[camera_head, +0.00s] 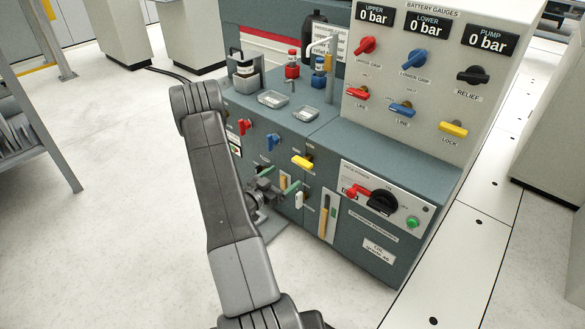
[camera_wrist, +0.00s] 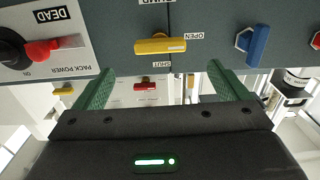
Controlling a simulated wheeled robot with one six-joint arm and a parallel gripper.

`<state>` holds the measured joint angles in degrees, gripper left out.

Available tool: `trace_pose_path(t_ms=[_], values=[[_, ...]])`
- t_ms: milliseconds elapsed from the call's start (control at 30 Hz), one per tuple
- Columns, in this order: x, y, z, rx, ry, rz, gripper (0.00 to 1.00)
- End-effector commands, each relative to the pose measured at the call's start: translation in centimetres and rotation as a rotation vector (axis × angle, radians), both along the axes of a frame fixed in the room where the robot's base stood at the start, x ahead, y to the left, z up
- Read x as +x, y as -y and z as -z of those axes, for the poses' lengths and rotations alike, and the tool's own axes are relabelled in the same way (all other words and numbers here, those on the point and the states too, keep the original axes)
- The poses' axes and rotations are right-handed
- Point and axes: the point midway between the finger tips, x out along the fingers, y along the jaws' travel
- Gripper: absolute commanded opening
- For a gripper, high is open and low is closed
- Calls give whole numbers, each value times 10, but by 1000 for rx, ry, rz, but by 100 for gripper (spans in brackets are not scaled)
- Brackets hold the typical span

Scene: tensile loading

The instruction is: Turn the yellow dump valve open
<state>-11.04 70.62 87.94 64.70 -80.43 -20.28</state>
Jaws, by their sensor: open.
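The yellow dump valve handle (camera_head: 302,162) is on the front of the grey-blue cabinet, right of a blue handle. In the wrist view the yellow handle (camera_wrist: 160,46) lies level, with the OPEN label by its right end and the SHUT label below it. My gripper (camera_head: 278,181) is in front of the cabinet, just below the handle in the head view. Its two green fingers are wide apart and empty. In the wrist view the handle lies ahead of and between the fingertips (camera_wrist: 161,72), apparently not touched.
The blue handle (camera_head: 273,142) and red handle (camera_head: 245,126) stand left of the yellow one. The pack power panel (camera_head: 388,201) with a black knob is to the right. A gauge panel (camera_head: 405,85) rises behind. Bare floor (camera_head: 120,210) lies to the left.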

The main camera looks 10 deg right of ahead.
Motion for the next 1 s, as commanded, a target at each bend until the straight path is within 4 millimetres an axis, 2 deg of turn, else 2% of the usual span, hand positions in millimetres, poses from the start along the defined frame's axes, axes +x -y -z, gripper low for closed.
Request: trace_pose_path(t_ms=[33,200,400,767,1000], values=[[-6,-10,-2,-1,-1,-5,95],[-22,-30,-1,-1,-1,-3,95],[-29,-38,0,1,1,0,95],[-28,-36,0,0,1,1,95],[-11,-12,1,1,3,4,95]])
